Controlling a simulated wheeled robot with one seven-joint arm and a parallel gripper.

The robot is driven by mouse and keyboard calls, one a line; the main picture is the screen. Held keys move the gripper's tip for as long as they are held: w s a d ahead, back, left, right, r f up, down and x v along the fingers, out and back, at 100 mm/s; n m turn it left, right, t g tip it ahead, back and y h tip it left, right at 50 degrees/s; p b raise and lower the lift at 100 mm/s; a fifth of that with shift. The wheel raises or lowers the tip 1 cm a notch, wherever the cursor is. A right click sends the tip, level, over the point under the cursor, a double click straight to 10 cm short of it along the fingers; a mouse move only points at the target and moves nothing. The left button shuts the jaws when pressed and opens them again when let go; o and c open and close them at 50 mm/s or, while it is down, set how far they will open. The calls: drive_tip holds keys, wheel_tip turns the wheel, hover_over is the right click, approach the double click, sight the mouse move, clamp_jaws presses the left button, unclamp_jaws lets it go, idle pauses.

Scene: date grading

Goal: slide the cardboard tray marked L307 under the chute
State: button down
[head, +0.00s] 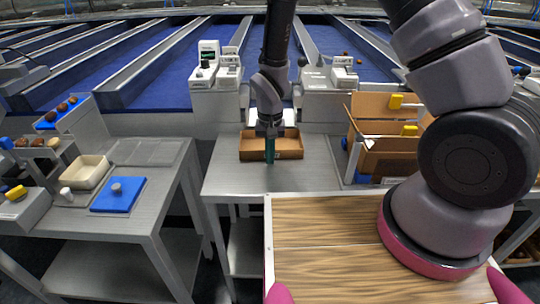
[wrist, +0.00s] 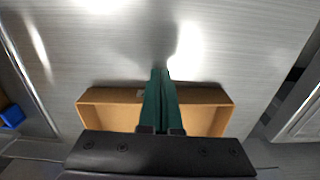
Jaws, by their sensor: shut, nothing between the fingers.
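A shallow open cardboard tray (head: 289,154) lies on the middle metal table (head: 225,178), toward its back edge. It also shows in the wrist view (wrist: 205,97), where it looks empty and my gripper hides its middle. No marking is readable on it. My gripper (head: 270,161) is shut and empty, pointing down at the tray's near wall. In the wrist view its green fingers (wrist: 160,72) are together, with their tips reaching past the tray's wall over bare metal. I cannot tell whether they touch the tray. I cannot make out a chute for certain; pale machine housings (head: 218,75) stand behind the table.
More cardboard trays (head: 372,108) with yellow tags stand at the right. A left bench (head: 165,185) holds a cream tub (head: 85,171) and a blue mat (head: 118,195). Blue sorting lanes (head: 165,60) run behind. The middle table is clear in front of the tray.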

drive_tip(key=shift+w, duration=0.55)
drive_tip(key=shift+w+d, duration=0.15)
drive_tip(key=shift+w, duration=1.85)
drive_tip(key=shift+s, duration=0.1)
